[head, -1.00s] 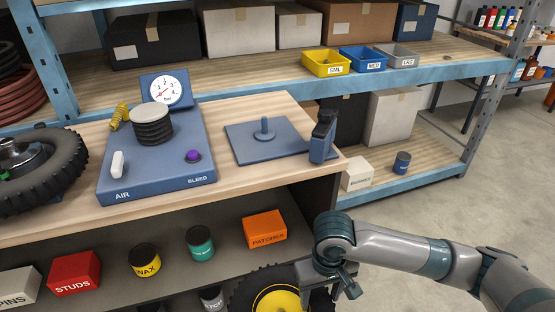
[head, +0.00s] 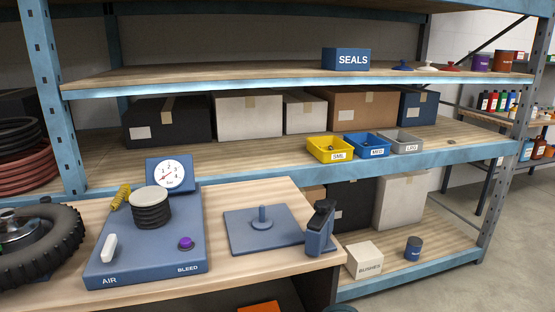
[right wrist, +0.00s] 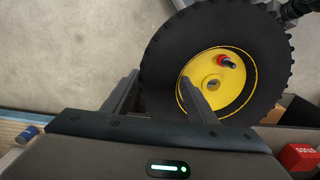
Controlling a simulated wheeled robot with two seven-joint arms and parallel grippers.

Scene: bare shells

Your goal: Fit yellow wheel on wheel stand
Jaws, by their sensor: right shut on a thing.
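The yellow wheel (right wrist: 240,93), a yellow rim in a knobbly black tyre, fills the middle of the right wrist view. A hub hole and a red-collared stem show on its face. My right gripper (right wrist: 160,86) is shut on the tyre's edge, one finger over the rim side and the other outside the tread. The wheel is out of the head view. The wheel stand, seemingly the blue square plate with a short upright post (head: 262,228), lies on the bench, its post bare. My left gripper is not in view.
A blue air unit (head: 150,245) with gauge stands left of the plate, and another tyre (head: 45,245) lies far left. A dark-blue upright block (head: 320,230) stands at the plate's right, near the bench edge. Shelving with bins (head: 365,146) is behind. Wood in front of the plate is clear.

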